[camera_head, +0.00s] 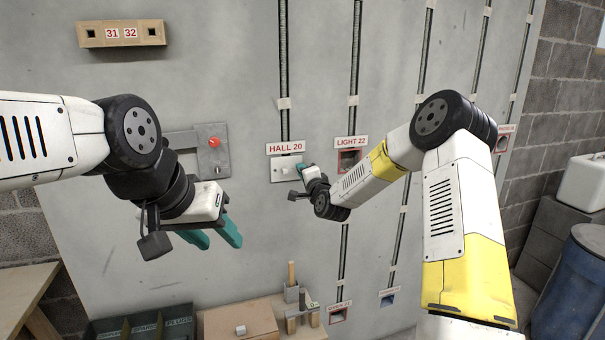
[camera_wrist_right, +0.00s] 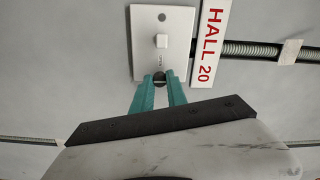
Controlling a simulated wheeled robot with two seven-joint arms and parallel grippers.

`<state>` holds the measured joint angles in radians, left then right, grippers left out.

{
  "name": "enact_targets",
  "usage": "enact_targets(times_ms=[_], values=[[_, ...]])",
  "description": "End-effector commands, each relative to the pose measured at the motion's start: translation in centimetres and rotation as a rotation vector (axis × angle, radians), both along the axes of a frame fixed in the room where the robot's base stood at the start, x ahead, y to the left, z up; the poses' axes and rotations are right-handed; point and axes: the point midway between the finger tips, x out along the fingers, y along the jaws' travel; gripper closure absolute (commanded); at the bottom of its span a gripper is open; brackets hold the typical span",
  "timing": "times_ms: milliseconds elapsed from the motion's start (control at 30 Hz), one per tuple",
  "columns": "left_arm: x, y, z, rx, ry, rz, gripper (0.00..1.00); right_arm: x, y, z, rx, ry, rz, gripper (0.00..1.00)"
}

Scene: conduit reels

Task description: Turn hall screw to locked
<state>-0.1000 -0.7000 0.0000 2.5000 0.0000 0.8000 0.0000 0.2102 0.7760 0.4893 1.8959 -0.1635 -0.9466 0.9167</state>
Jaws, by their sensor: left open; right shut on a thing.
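The HALL 20 plate (camera_head: 279,175) is a pale switch plate on the grey wall panel. In the right wrist view the plate (camera_wrist_right: 146,50) shows a small raised white switch (camera_wrist_right: 161,41), a screw hole at one end and a dark round hall screw (camera_wrist_right: 159,77) at the other. My right gripper (camera_wrist_right: 160,82) has its teal fingertips closed on the hall screw at the plate's edge. In the head view my right gripper (camera_head: 302,167) reaches the plate's right side. My left gripper (camera_head: 220,240) hangs open and empty in front of the panel. The screw's slot angle cannot be made out.
The LIGHT 22 box (camera_head: 349,160) is just right of the plate. A grey latch unit with a red knob (camera_head: 213,142) is to the left. Conduits (camera_head: 283,60) run up the wall.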

Motion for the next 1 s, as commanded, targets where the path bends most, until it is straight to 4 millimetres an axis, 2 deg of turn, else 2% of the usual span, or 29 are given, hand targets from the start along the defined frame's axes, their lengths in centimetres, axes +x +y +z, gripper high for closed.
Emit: enact_targets(times_ms=[667,700,800,1000], values=[[0.0,0.0,0.0,0.0,0.0,0.0,0.55,0.02,-0.09,-0.03,0.056,0.019,-0.001,1.0],[0.0,0.0,0.0,0.0,0.0,0.0,0.55,0.02,-0.09,-0.02,0.055,0.018,-0.002,0.76],[0.0,0.0,0.0,0.0,0.0,0.0,0.55,0.01,-0.08,-0.02,0.055,0.019,-0.001,0.6],[0.0,0.0,0.0,0.0,0.0,0.0,0.55,0.01,-0.04,-0.02,0.055,0.019,-0.001,0.6]])
